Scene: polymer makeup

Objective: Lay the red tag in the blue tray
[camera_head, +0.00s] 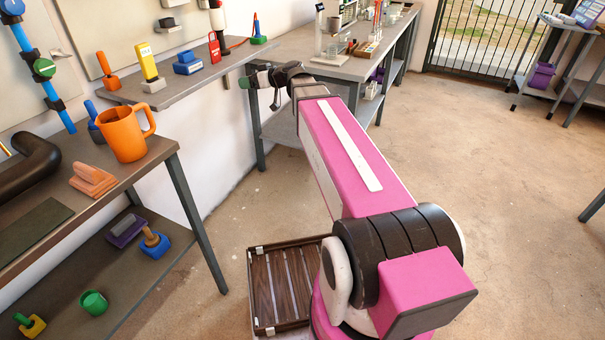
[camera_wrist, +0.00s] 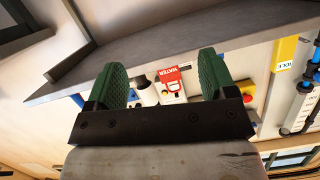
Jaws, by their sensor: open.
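The red tag (camera_head: 214,47) stands upright at the back of the grey wall shelf in the head view. In the wrist view the red tag (camera_wrist: 171,73), with a white part and the word "WATER", shows between my fingers but beyond them. My gripper (camera_head: 257,84) is off the shelf's right end in the head view. In the wrist view my gripper (camera_wrist: 162,76) has its two green fingers wide apart with nothing held. A blue tray-like thing (camera_head: 588,14) sits on the cart at the upper right; I cannot tell for sure that it is the blue tray.
The wall shelf (camera_head: 180,85) also holds a yellow tag (camera_head: 147,61), a blue block (camera_head: 188,64) and an orange-handled tool (camera_head: 107,72). An orange jug (camera_head: 124,133) stands on the left bench. A grey workbench (camera_head: 345,66) is behind my gripper. The floor at right is clear.

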